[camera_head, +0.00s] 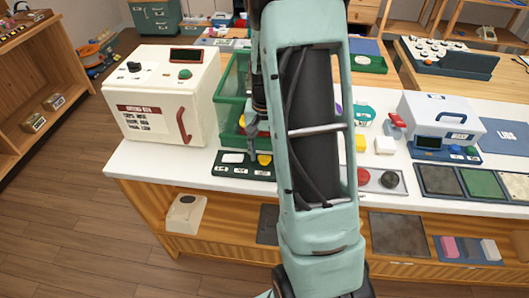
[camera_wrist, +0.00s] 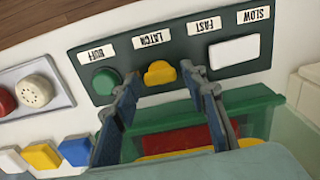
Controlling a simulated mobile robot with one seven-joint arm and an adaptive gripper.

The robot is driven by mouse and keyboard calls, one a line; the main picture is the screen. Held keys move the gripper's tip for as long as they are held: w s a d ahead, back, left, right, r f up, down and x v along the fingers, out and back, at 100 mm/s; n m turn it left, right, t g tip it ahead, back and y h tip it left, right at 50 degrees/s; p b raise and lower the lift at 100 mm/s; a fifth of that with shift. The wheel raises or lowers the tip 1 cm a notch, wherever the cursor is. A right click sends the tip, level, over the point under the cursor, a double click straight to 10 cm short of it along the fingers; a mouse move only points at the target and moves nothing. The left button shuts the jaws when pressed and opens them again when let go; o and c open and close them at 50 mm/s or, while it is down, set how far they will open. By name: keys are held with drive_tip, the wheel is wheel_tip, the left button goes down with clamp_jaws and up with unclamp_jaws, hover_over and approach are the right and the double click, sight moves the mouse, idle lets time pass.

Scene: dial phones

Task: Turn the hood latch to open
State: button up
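A dark green control panel (camera_wrist: 185,50) carries upside-down labels that seem to read BUFF, LATCH, FAST and SLOW. A yellow knob (camera_wrist: 160,73) sits by the LATCH label, between a round green button (camera_wrist: 105,81) and a white rocker (camera_wrist: 235,50). The panel (camera_head: 228,169) also shows in the head view, with its yellow knob (camera_head: 265,159) partly beside my arm. My gripper (camera_wrist: 158,80) is open, with one fingertip on each side of the yellow knob and visible gaps to it. Whether the fingertips touch the panel I cannot tell.
A green bin (camera_head: 230,98) stands behind the panel, and a cream cabinet with a red handle (camera_head: 184,126) stands to its left. A plate with red and black knobs (camera_head: 370,180) lies to the right. Colored blocks (camera_wrist: 42,156) sit near my left finger.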

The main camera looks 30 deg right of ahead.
sight(265, 156)
drive_tip(key=shift+o, duration=0.2)
drive_tip(key=shift+r, duration=0.1)
wheel_tip(265, 156, up, 12)
idle(0.4)
idle(0.4)
